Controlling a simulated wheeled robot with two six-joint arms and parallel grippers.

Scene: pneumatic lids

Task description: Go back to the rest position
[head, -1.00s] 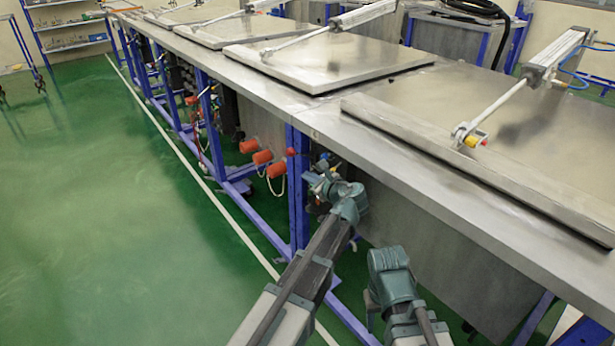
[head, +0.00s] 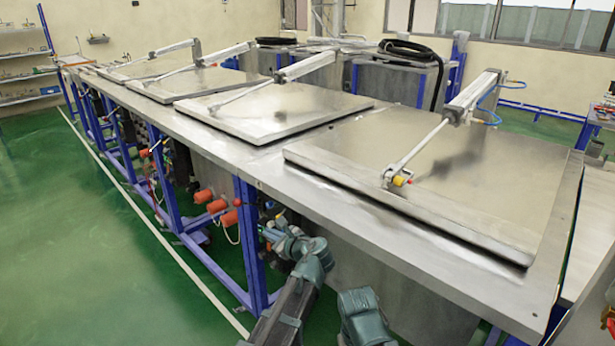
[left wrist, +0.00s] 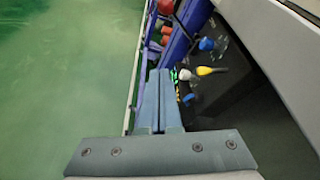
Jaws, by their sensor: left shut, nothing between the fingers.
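My left gripper (head: 268,234) is low beside the front edge of the steel table (head: 330,205) in the head view, below the tabletop and close to a blue leg. In the left wrist view the two fingers of my left gripper (left wrist: 160,74) lie side by side, shut with nothing between them. Part of my other arm shows at the bottom of the head view, but its gripper is not in view.
Flat steel lids, such as the nearest lid (head: 450,170), lie on the table, with pneumatic cylinders (head: 470,95) attached. Orange-red knobs (head: 217,206) and coloured valves (left wrist: 207,71) sit under the table edge. Green floor (head: 80,260) is clear on the left.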

